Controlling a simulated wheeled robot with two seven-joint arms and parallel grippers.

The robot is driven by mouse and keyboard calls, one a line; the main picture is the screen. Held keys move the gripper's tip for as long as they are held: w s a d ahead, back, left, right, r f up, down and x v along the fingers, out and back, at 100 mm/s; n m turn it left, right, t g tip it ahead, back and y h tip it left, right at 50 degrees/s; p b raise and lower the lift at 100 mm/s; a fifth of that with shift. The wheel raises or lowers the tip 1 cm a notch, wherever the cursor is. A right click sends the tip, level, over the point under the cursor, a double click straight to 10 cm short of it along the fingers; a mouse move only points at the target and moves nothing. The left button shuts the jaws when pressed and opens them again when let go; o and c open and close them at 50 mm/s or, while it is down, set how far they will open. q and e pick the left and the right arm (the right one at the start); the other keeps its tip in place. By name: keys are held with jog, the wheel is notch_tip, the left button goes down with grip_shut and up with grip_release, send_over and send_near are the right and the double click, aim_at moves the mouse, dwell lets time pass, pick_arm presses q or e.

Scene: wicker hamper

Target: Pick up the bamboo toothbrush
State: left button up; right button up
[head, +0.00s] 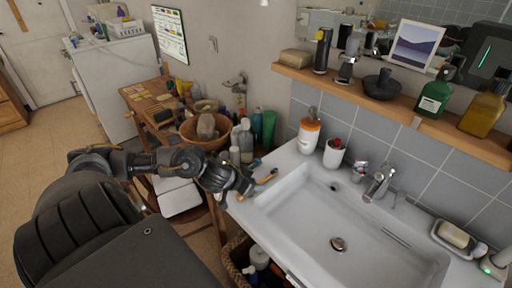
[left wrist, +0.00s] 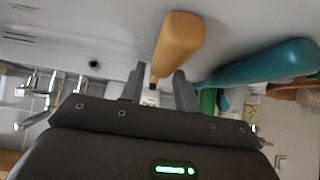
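The bamboo toothbrush (head: 267,176) lies on the white counter at the left rim of the sink in the head view. In the left wrist view a tan handle (left wrist: 178,45), which looks like the toothbrush, narrows toward the gap between my fingers. My left gripper (head: 248,188) is low over the counter's left edge, right beside the toothbrush. Its two fingers (left wrist: 160,88) stand apart in the wrist view, with the narrow end of the handle between or just beyond them. I cannot tell whether they touch it. My right gripper is out of view.
The sink basin (head: 395,262) is right of the gripper, with a faucet (head: 379,184) behind. A white cup (head: 334,153) and an orange-topped container (head: 309,136) stand at the back. Several bottles (head: 245,140) crowd the left. A teal object (left wrist: 265,65) is near my fingers.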

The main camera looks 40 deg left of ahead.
pick_arm(q)
grip_shut()
jog(key=shift+r, duration=0.6)
notch_tip(320, 180, up, 3)
jog(key=shift+f+p, duration=0.15)
jog(key=shift+p, duration=0.65)
jog(key=s+d+r+p, duration=0.3)
jog(key=s+r+p, duration=0.6)
jog(key=s+p, duration=0.2)
jog(key=s, duration=0.2)
jog(key=shift+s+d, duration=0.3)
jog(key=shift+d, duration=0.05)
